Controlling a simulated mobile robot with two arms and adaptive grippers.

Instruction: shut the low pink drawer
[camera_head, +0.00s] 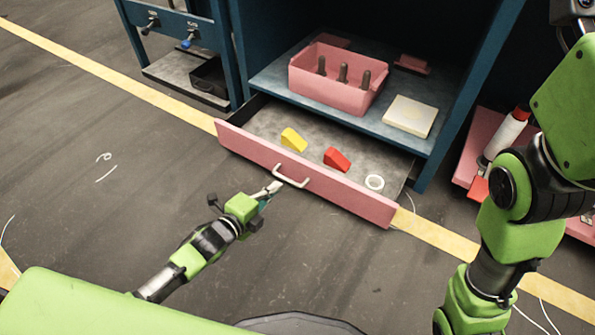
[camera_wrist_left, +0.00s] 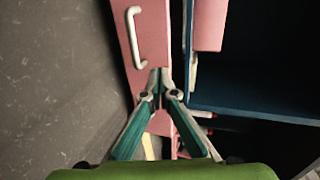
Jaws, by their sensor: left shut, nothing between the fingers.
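The low pink drawer (camera_head: 350,196) is pulled out of the bottom of the blue cabinet, its grey inside showing. A pale bar handle (camera_head: 291,177) sits on its front. My left gripper (camera_head: 274,187) is shut and empty, close to the drawer front just left of the handle. In the left wrist view the fingertips (camera_wrist_left: 160,72) overlap the pink front (camera_wrist_left: 150,20) beside the handle (camera_wrist_left: 134,38); I cannot tell whether they touch. My right gripper is not in view.
Above the drawer, the blue shelf (camera_head: 285,92) holds a pink bin (camera_head: 325,92) with dark pegs and a cream block (camera_head: 409,115). A pink tray with a white bottle (camera_head: 507,133) stands at the right. Another blue unit (camera_head: 165,30) stands left. The floor before the drawer is clear.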

